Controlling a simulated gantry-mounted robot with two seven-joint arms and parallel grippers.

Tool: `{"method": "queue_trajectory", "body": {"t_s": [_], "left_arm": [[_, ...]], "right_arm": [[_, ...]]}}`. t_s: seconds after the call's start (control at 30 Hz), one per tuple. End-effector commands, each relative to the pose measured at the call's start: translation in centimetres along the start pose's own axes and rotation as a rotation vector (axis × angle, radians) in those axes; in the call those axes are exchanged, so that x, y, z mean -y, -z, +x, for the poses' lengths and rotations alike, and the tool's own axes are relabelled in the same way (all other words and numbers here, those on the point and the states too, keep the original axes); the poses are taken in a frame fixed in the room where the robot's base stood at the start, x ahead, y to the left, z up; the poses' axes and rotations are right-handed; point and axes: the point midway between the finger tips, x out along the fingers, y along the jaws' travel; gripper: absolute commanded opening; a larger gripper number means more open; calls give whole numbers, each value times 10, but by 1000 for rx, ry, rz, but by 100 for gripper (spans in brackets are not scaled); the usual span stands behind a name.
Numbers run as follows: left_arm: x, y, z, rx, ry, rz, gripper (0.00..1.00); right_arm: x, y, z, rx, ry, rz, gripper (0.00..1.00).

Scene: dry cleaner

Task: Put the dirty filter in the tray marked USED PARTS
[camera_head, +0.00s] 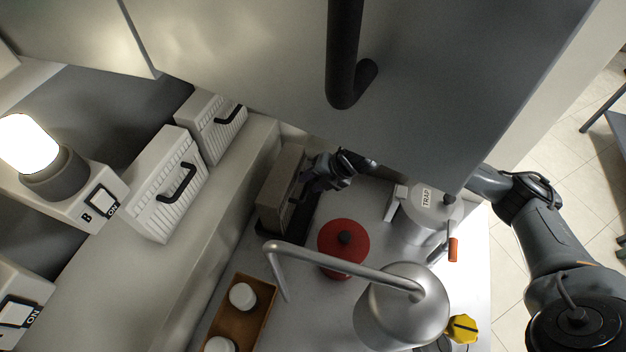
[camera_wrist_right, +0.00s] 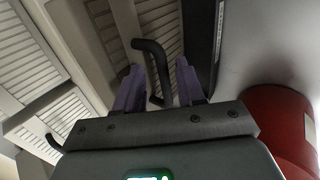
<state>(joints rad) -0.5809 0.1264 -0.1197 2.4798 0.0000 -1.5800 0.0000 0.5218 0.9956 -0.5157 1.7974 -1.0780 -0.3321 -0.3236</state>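The dirty filter (camera_head: 276,190), a grey-brown slatted block, stands at the back of the counter, over a black tray (camera_head: 284,246). I cannot read a USED PARTS mark on that tray. My right gripper (camera_head: 314,182) is at the filter's right side, where a black handle sticks out. In the right wrist view the handle (camera_wrist_right: 158,68) lies between the two purple fingertips (camera_wrist_right: 158,85), with gaps visible beside it. The filter's slatted face (camera_wrist_right: 112,25) shows behind. My left gripper is not in view.
Cleaner white filters (camera_head: 168,185) with black handles sit at left. A red lidded pot (camera_head: 343,248), a TRAP canister (camera_head: 425,215), a steel vessel (camera_head: 402,310) with a bent pipe and a brown tray (camera_head: 263,290) crowd the counter. A grey panel (camera_head: 440,80) overhangs.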

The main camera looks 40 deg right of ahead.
Motion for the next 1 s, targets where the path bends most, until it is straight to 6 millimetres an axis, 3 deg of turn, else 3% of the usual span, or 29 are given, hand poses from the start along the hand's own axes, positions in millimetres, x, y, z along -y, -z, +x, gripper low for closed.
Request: {"method": "queue_trajectory", "body": {"t_s": [0.37, 1.0], "left_arm": [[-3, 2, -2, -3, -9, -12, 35], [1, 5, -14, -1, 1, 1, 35]], "right_arm": [[-1, -1, -8, 2, -1, 0, 38], [0, -1, -107, 3, 1, 0, 38]]}}
